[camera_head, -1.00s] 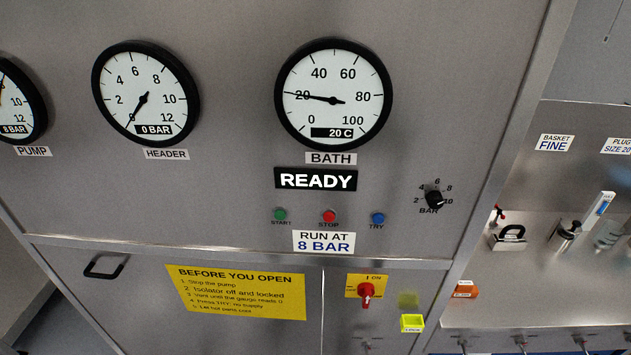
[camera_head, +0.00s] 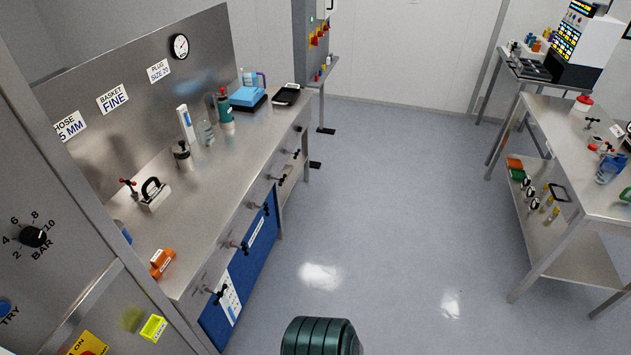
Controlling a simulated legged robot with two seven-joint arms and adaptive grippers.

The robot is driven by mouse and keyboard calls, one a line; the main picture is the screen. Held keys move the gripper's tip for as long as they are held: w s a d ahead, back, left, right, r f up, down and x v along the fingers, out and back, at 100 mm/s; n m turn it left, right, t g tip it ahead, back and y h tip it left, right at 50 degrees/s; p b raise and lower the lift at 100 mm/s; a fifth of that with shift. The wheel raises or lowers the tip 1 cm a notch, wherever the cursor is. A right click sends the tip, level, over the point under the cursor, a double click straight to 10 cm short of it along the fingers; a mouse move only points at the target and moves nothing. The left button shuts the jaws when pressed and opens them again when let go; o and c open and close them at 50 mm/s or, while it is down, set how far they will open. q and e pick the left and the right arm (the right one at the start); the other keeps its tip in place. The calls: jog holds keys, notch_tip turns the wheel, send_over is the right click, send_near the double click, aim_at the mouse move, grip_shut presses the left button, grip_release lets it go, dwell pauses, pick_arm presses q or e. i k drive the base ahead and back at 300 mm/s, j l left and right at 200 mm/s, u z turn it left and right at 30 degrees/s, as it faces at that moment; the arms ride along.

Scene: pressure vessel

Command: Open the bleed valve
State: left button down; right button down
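No valve labelled as the bleed valve can be read. Several small taps with black handles stick out along the front edge of the steel bench, one of them the nearest tap (camera_head: 216,293), others such as the middle tap (camera_head: 258,206); any labels on them are too small to read. A small red-handled fitting (camera_head: 128,185) stands on the bench near the back wall. Neither of my grippers shows in the view.
The control panel with a BAR knob (camera_head: 33,237) is at the left edge. The steel bench (camera_head: 215,200) holds an orange block (camera_head: 162,262), bottles and a blue device (camera_head: 247,97). A second table (camera_head: 560,140) stands at right. The grey floor (camera_head: 390,200) between is clear.

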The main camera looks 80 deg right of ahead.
aim_at(278, 179)
jog(key=z, duration=2.35)
jog(key=i+l+u, duration=0.2)
jog(key=u, duration=0.15)
jog(key=i+l+u, duration=0.2)
jog(key=l+u, duration=0.15)
jog(key=i+l, duration=0.15)
jog(key=l, duration=0.2)
jog(key=i+l+u, duration=0.1)
jog(key=l, duration=0.25)
jog(key=i+l+u, duration=0.1)
jog(key=l, duration=0.25)
jog(key=i+l, duration=0.25)
jog(key=l, duration=0.15)
jog(key=i+l+u, duration=0.1)
jog(key=l, duration=0.25)
jog(key=i+l, duration=0.15)
jog(key=l, duration=0.25)
jog(key=i+l+u, duration=0.15)
jog(key=l, duration=0.25)
